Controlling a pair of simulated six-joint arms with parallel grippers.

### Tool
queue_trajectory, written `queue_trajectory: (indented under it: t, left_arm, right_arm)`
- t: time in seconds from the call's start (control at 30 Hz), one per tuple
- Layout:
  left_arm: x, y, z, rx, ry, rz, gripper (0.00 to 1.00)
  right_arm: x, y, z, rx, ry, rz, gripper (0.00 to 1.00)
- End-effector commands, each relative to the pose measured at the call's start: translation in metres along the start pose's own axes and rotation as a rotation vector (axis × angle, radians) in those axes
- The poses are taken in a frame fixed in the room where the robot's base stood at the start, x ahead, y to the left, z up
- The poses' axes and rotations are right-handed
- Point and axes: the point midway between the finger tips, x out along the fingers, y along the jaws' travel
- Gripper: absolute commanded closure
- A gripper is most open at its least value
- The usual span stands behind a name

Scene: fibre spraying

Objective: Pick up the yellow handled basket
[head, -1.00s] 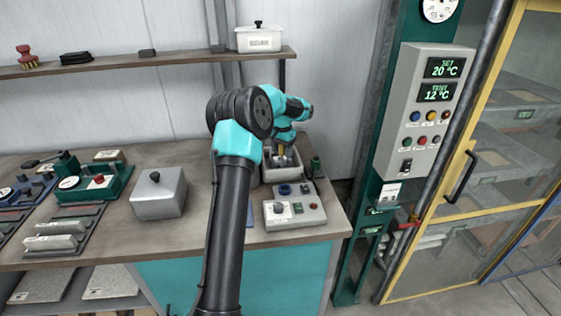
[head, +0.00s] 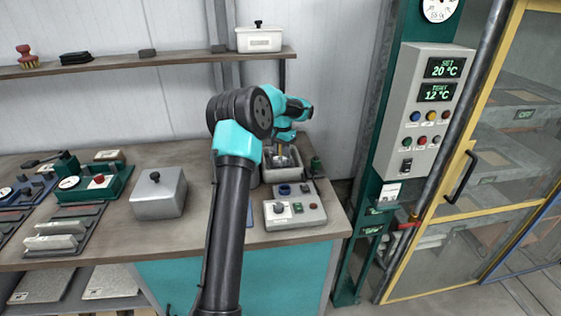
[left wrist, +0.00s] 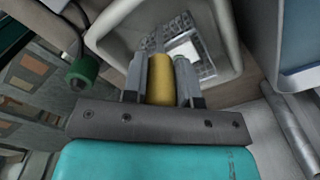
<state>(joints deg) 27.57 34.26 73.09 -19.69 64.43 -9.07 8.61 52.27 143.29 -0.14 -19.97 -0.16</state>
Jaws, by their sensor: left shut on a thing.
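My left gripper (head: 283,158) reaches down into a grey open-topped bin (head: 268,174) at the right end of the bench. In the left wrist view its two fingers (left wrist: 160,82) are shut on the yellow handle (left wrist: 160,80) of the basket. Grey, perforated metalwork of the basket (left wrist: 204,64) shows beyond the fingers, inside the bin's pale walls (left wrist: 228,30). The fingers hide part of the handle, and the basket's lower part is hidden. I cannot tell whether the basket touches the bin floor. My right gripper is not in view.
A control box (head: 310,212) with knobs stands just in front of the bin. A green-capped item (head: 316,166) is close on its right. A grey lidded box (head: 158,196) is further left. A shelf (head: 180,60) runs above, and a green post (head: 385,150) stands right of the bench.

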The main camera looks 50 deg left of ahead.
Motion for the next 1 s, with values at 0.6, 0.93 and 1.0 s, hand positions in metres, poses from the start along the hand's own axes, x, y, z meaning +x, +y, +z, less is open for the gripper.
queue_trajectory:
  t: [0.6,0.93,1.0]
  left_arm:
    - [-0.008,0.000,0.000,0.000,0.002,-0.001,1.00]
    - [-0.044,0.000,-0.001,0.000,0.002,0.000,1.00]
    - [-0.053,0.000,-0.001,0.000,0.003,-0.001,1.00]
  right_arm:
    - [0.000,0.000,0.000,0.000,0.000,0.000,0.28]
    - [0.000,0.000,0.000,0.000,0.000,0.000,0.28]
    - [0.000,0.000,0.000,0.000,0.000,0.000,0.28]
